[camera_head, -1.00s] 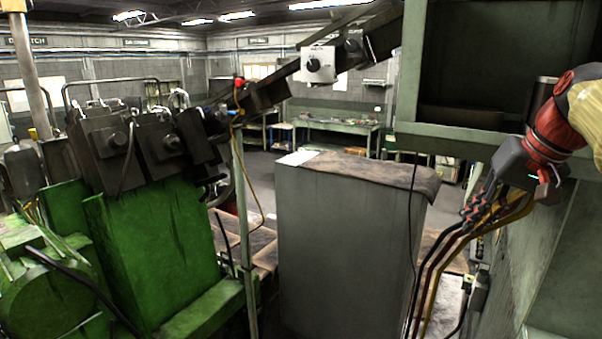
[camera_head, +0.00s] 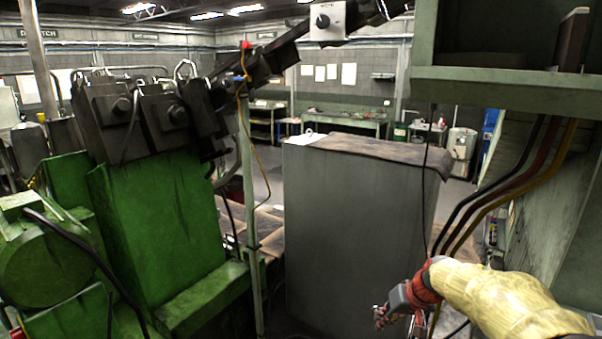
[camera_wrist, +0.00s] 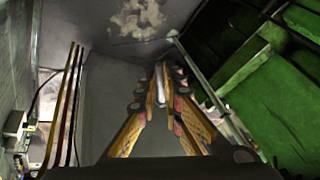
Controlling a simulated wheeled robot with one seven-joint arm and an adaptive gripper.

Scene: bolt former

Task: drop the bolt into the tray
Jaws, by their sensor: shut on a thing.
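My gripper (camera_head: 380,317) is low at the right of the head view, in front of the lower part of the grey cabinet. In the wrist view its two orange and black fingers (camera_wrist: 160,91) are closed on a pale, slim bolt (camera_wrist: 159,76), held between the tips. The bolt is too small to make out in the head view. I cannot make out the tray in either view.
The grey cabinet (camera_head: 355,235) stands in the middle, with a brown cover on top. The green machine (camera_head: 160,225) fills the left. Cables (camera_head: 500,185) hang beside a wall at right. A thin post (camera_head: 248,190) stands between machine and cabinet.

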